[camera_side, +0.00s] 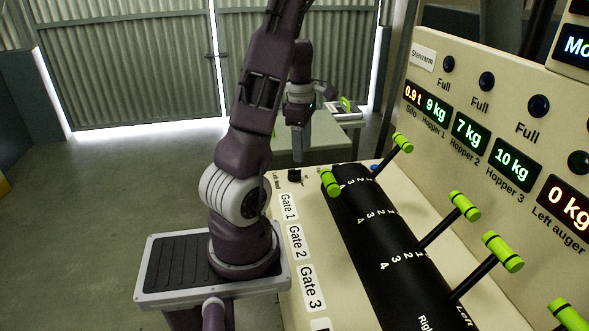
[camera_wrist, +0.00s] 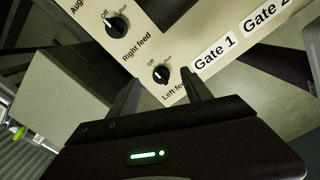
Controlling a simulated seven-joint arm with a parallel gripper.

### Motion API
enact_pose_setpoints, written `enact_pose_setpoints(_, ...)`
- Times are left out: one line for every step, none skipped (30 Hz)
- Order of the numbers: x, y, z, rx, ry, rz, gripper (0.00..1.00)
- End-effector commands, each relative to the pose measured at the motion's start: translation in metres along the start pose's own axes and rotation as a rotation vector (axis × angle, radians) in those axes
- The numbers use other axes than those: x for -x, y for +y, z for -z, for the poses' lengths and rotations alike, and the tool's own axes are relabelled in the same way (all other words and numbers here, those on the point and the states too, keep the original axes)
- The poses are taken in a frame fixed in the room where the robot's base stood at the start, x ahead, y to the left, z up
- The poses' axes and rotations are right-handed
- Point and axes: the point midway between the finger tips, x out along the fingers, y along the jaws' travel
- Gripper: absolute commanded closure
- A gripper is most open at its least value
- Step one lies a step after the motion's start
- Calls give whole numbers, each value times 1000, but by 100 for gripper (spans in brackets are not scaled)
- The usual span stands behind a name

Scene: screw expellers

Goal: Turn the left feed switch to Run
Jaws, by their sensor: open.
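The left feed switch (camera_wrist: 161,74) is a small black rotary knob with a white mark, on a cream panel. Off and Run are printed above it in the wrist view; the mark is too small to read with certainty. In the side view the knob (camera_side: 294,175) sits at the panel's far left corner. My gripper (camera_wrist: 160,76) is open, with its two dark fingers on either side of the knob in the wrist view and nothing held. In the side view my gripper (camera_side: 301,155) points down above that corner, apparently clear of the knob.
The right feed knob (camera_wrist: 117,27) is close by on the same panel. Gate labels (camera_side: 290,207) run along the panel edge. A black drum (camera_side: 390,250) with green-handled levers (camera_side: 465,206) stands to the right, below the display board (camera_side: 470,120). A table (camera_side: 340,125) is behind.

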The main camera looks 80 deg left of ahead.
Motion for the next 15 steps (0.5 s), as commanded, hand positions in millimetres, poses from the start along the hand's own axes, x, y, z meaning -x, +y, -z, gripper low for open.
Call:
enact_pose_setpoints(-8, 3, 14, 67, 19, 11, 43)
enact_pose_setpoints(-11, 4, 20, 97, 26, 14, 43)
enact_pose_setpoints(-15, 5, 25, 118, 32, 15, 43)
enact_pose_setpoints(-19, 5, 26, 126, 34, 16, 43)
enact_pose_setpoints(-24, 5, 26, 128, 33, 18, 43)
enact_pose_setpoints(-31, 4, 26, 126, 34, 18, 43)
enact_pose_setpoints(-38, 4, 26, 127, 33, 19, 43)
enact_pose_setpoints(-44, 3, 26, 125, 33, 20, 43)
enact_pose_setpoints(-52, 4, 26, 125, 32, 19, 43)
enact_pose_setpoints(-58, 3, 26, 123, 33, 19, 43)
enact_pose_setpoints(-63, 3, 27, 124, 33, 19, 43)
enact_pose_setpoints(-69, 3, 26, 122, 32, 18, 43)
enact_pose_setpoints(-73, 4, 26, 120, 32, 17, 43)
enact_pose_setpoints(-76, 4, 26, 120, 32, 17, 43)
enact_pose_setpoints(-79, 4, 26, 120, 32, 16, 43)
